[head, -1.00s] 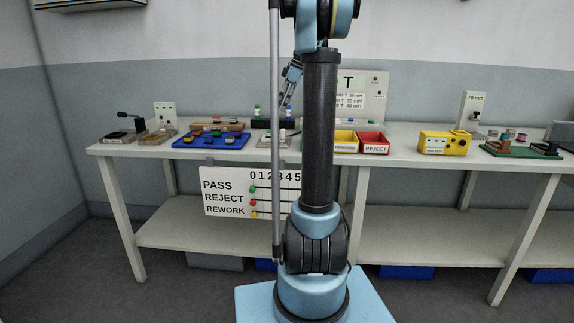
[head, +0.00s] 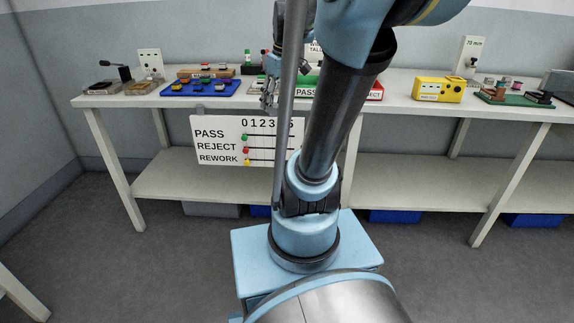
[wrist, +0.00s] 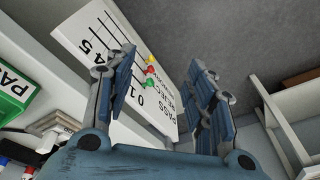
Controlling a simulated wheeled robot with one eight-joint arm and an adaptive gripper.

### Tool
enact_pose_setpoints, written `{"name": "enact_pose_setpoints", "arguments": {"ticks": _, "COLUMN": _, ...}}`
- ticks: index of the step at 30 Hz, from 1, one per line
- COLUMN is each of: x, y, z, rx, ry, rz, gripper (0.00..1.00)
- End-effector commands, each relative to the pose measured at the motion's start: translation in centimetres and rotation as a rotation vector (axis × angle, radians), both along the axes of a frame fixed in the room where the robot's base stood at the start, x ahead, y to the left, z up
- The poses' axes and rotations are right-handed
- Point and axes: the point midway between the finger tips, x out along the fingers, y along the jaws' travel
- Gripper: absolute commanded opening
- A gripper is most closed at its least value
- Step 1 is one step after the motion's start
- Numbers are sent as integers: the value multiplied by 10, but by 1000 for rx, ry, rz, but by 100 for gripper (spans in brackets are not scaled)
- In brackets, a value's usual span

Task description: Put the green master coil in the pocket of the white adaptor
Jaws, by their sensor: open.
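My gripper (head: 268,104) hangs in front of the bench's front edge, left of my arm. In the wrist view its two fingers (wrist: 160,88) are spread apart with nothing between them. A blue tray (head: 178,92) with several small coloured pieces lies on the bench to the left of the gripper. Small green pieces show there and at the back of the bench, but I cannot tell which is the master coil. A pale stepped block (wrist: 62,124) at the left of the wrist view may be the white adaptor. In the head view the gripper and arm hide much of that area.
A green PASS bin (head: 305,91) and a red REJECT bin (head: 374,92) stand partly behind my arm. A tally board (head: 222,146) hangs below the bench front, close to the gripper. A yellow box (head: 437,90) and a green board (head: 514,98) stand to the right.

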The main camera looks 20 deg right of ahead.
Motion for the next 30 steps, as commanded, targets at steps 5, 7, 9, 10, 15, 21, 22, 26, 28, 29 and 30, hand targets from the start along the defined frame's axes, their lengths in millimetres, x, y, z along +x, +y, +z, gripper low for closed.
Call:
{"name": "enact_pose_setpoints", "arguments": {"ticks": 5, "x": -54, "y": 2, "z": -45, "rx": -22, "ry": 2, "rz": -148, "gripper": 50}}
{"name": "enact_pose_setpoints", "arguments": {"ticks": 7, "x": -72, "y": 1, "z": -64, "rx": -31, "ry": 2, "rz": -208, "gripper": 50}}
{"name": "enact_pose_setpoints", "arguments": {"ticks": 9, "x": -90, "y": 0, "z": -83, "rx": -37, "ry": 0, "rz": -268, "gripper": 50}}
{"name": "enact_pose_setpoints", "arguments": {"ticks": 10, "x": -97, "y": -1, "z": -91, "rx": -40, "ry": -1, "rz": -292, "gripper": 50}}
{"name": "enact_pose_setpoints", "arguments": {"ticks": 15, "x": -127, "y": -5, "z": -130, "rx": -51, "ry": -12, "rz": -406, "gripper": 50}}
{"name": "enact_pose_setpoints", "arguments": {"ticks": 21, "x": -142, "y": -2, "z": -151, "rx": -56, "ry": -19, "rz": -469, "gripper": 50}}
{"name": "enact_pose_setpoints", "arguments": {"ticks": 22, "x": -143, "y": -3, "z": -152, "rx": -55, "ry": -19, "rz": -472, "gripper": 50}}
{"name": "enact_pose_setpoints", "arguments": {"ticks": 26, "x": -143, "y": -3, "z": -152, "rx": -55, "ry": -19, "rz": -476, "gripper": 50}}
{"name": "enact_pose_setpoints", "arguments": {"ticks": 28, "x": -143, "y": -3, "z": -152, "rx": -55, "ry": -19, "rz": -476, "gripper": 50}}
{"name": "enact_pose_setpoints", "arguments": {"ticks": 29, "x": -143, "y": -3, "z": -152, "rx": -55, "ry": -19, "rz": -476, "gripper": 50}}
{"name": "enact_pose_setpoints", "arguments": {"ticks": 30, "x": -143, "y": -3, "z": -152, "rx": -55, "ry": -19, "rz": -476, "gripper": 50}}
